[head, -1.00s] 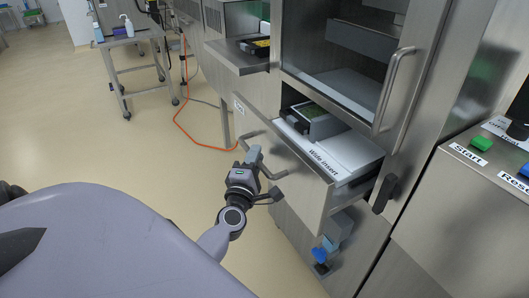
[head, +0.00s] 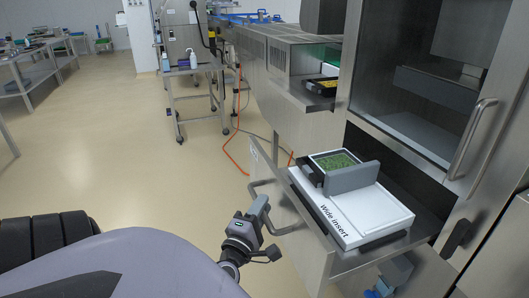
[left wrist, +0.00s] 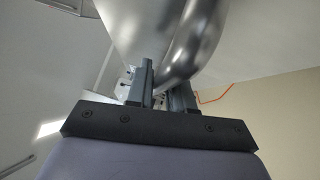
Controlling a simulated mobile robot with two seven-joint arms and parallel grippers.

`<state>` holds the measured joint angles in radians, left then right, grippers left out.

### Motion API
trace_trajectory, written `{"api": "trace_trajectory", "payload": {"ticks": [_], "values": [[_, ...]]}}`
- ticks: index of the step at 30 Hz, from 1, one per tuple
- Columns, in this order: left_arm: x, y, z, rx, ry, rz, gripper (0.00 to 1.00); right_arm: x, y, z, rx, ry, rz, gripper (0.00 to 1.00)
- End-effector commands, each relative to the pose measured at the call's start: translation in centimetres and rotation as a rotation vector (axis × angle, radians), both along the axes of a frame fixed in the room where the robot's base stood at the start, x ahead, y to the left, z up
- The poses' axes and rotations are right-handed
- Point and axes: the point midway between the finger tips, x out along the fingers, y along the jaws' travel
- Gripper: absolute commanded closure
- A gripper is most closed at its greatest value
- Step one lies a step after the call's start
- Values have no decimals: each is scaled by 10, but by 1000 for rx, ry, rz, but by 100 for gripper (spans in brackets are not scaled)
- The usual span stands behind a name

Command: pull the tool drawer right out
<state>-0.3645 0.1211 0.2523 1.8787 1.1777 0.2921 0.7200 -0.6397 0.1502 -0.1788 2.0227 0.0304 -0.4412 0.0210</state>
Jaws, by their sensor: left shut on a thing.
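The tool drawer (head: 318,258) is a steel drawer low on the machine, standing well out from the cabinet. It bears a white board labelled "Wide insert" (head: 345,212), with a grey block and a green-filled tray (head: 334,161) at its far end. My left gripper (head: 259,207) is at the drawer's bar handle (head: 289,229), on the front face. In the left wrist view, the fingers (left wrist: 160,85) are shut around the shiny curved handle (left wrist: 192,38). The fingertips are partly hidden by the handle. My right gripper is not in view.
The glass cabinet door with its handle (head: 470,140) is above the drawer. A smaller open drawer (head: 308,98) is farther along the machine. A trolley with bottles (head: 192,70) and an orange cable (head: 232,150) are behind. Floor to the left is clear.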

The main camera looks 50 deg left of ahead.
Motion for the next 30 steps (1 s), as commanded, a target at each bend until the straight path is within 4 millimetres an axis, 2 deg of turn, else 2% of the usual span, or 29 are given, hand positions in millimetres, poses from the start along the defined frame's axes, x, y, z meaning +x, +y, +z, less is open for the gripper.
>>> {"api": "trace_trajectory", "payload": {"ticks": [10,11,12,23,30], "values": [[-4,1,-3,0,8,4,100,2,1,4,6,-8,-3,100],[-4,1,-3,0,8,5,72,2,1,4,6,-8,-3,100],[-4,1,-3,0,8,5,59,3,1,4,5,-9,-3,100],[-5,0,-3,0,5,3,58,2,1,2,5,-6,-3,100],[-29,-12,-8,0,8,3,58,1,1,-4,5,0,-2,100]]}}
